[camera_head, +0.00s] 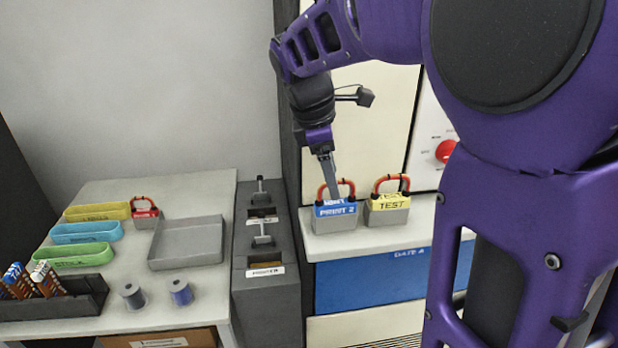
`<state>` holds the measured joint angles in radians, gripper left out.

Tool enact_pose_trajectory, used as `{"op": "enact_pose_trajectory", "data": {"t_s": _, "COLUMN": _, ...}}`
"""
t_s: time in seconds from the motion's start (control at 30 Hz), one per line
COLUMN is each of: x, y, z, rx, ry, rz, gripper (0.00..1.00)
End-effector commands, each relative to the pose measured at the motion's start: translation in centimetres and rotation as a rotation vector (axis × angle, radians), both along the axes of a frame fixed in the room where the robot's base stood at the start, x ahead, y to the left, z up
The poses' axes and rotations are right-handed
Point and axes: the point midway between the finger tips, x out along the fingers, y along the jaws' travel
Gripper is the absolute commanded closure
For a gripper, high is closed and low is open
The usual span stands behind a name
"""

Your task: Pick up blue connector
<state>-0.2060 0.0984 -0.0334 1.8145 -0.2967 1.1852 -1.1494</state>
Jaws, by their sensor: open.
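The blue connector (336,212) is a grey block with a blue label reading "PRINT 2" and a red and black loop handle on top. It stands upright on a pale ledge. My gripper (328,185) points down at the left part of its handle, with the fingers at handle height. The jaws are open; the gap between the fingers and whether they touch or straddle the handle cannot be made out from this angle.
A yellow-labelled "TEST" connector (388,207) stands close to the right on the ledge (430,228). A dark unit (265,295) is left of the ledge. The left table (140,275) holds a red connector (145,213), a grey tray (187,243), coloured bins and spools.

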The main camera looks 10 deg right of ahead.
Motion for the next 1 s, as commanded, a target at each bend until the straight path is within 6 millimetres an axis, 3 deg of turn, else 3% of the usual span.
{"op": "enact_pose_trajectory", "data": {"t_s": 0.17, "x": 0.0, "y": -0.4, "z": -1.1, "rx": 0.0, "ry": 0.0, "rz": -0.001, "gripper": 0.27}}
{"op": "enact_pose_trajectory", "data": {"t_s": 0.5, "x": 0.2, "y": -1.9, "z": -5.3, "rx": -0.001, "ry": 0.001, "rz": 0.0, "gripper": 0.27}}
{"op": "enact_pose_trajectory", "data": {"t_s": 0.77, "x": 0.2, "y": -1.9, "z": -5.4, "rx": 0.0, "ry": -0.001, "rz": -0.001, "gripper": 0.27}}
{"op": "enact_pose_trajectory", "data": {"t_s": 1.0, "x": 0.2, "y": -1.9, "z": -5.4, "rx": 0.0, "ry": -0.001, "rz": -0.001, "gripper": 0.68}}
